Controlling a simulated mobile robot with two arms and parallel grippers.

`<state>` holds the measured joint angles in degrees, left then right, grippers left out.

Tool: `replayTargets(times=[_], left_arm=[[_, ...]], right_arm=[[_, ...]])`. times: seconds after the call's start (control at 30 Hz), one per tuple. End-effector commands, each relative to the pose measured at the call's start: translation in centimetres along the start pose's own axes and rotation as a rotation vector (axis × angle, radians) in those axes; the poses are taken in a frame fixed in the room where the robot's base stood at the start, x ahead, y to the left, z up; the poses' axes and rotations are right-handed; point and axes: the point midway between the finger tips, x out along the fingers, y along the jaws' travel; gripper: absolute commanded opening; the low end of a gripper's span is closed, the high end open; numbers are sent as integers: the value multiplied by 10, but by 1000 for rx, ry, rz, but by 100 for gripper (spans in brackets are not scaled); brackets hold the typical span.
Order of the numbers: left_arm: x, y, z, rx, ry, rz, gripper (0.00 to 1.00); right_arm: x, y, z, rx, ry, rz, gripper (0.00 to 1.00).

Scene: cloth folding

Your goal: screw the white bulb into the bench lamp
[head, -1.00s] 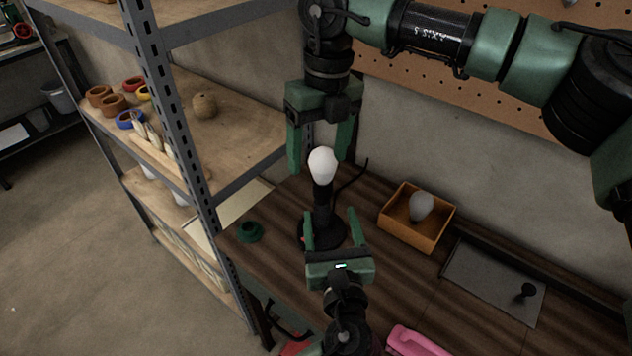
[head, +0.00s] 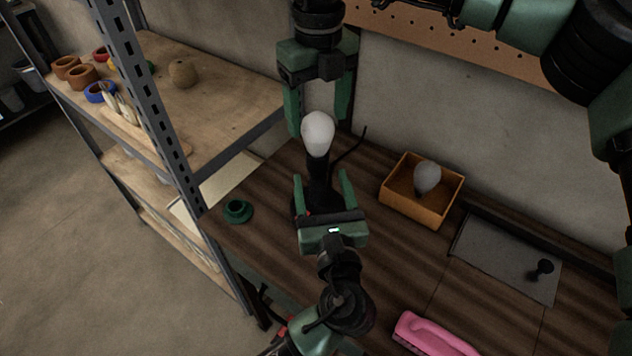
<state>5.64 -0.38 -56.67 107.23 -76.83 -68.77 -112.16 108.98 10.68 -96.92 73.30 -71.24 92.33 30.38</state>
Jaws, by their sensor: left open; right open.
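The white bulb (head: 318,132) stands upright at the top of the black bench lamp (head: 317,166); whether its thread is fully seated I cannot tell. My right gripper (head: 318,128) points down from above with its green fingers open, one on each side of the bulb, with gaps visible. My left gripper (head: 322,182) is the lower one, open, its fingers on either side of the lamp's stem near the base. It hides most of the lamp base.
An orange box (head: 418,217) with a grey bulb (head: 427,178) stands to the right on the bench (head: 390,255). A green ring-shaped piece (head: 238,211) lies left. A grey plate (head: 500,262) and a pink object (head: 432,338) are at the right. A metal shelf (head: 165,120) stands close on the left.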

Motion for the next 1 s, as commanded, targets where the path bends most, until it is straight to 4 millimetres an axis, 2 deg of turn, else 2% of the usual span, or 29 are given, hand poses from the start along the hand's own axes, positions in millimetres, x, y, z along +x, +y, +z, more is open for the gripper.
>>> replayTargets(times=[0.17,0.6,0.77,1.0], left_arm=[[6,0,0,1,0,1,66],[67,0,0,1,-1,0,66],[77,0,0,1,1,-1,66],[78,0,-1,0,1,-1,66]], right_arm=[[0,0,0,0,0,0,71],[0,0,0,0,0,1,71],[0,0,0,0,0,1,71],[0,0,0,0,0,1,71]])
